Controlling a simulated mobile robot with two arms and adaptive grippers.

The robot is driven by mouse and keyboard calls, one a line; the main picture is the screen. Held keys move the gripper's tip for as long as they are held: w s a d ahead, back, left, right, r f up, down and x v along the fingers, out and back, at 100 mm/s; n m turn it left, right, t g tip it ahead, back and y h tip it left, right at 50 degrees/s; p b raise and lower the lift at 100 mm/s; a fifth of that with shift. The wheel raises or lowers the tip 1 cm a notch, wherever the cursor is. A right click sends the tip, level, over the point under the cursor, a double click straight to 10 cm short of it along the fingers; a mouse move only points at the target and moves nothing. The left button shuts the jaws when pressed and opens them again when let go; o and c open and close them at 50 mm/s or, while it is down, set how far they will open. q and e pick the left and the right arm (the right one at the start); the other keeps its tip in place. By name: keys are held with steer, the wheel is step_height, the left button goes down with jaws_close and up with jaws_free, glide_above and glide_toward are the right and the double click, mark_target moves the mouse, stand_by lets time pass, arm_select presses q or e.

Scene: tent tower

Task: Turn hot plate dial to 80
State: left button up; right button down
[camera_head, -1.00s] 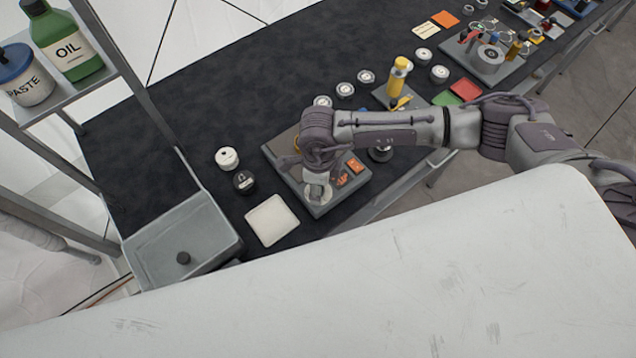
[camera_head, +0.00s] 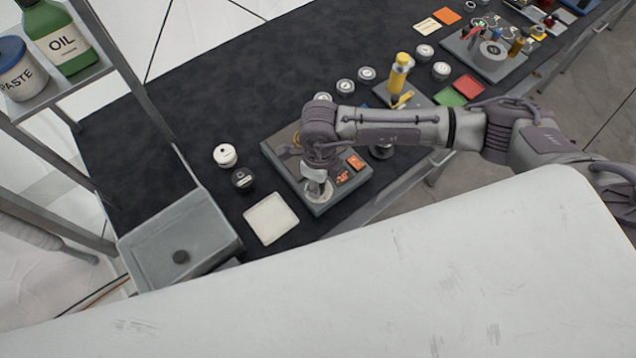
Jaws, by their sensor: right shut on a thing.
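The hot plate (camera_head: 283,163) is a flat grey box near the front edge of the dark table, with orange markings on its right part. A pale round dial (camera_head: 318,194) sits at its front. My right arm comes in from the right, and my right gripper (camera_head: 317,186) points down at the dial, shut on it. The gripper and wrist cover much of the dial, so its setting cannot be read. My left gripper is not in view.
A white square dish (camera_head: 271,219) and two small round jars, white (camera_head: 225,155) and black (camera_head: 243,179), stand left of the hot plate.

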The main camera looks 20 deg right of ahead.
steer(key=m+b, duration=0.2)
steer(key=m, duration=0.2)
steer(key=shift+f+m, duration=0.1)
steer(key=shift+m, duration=0.2)
steer(key=m+b, duration=0.2)
steer(key=m, duration=0.2)
steer(key=shift+w+r+m, duration=0.1)
steer(key=shift+r+m, duration=0.1)
steer(key=shift+m, duration=0.2)
steer(key=c, duration=0.9)
jaws_free()
steer(key=shift+o, duration=0.2)
step_height(320, 180, up, 12)
steer(key=shift+d, duration=0.3)
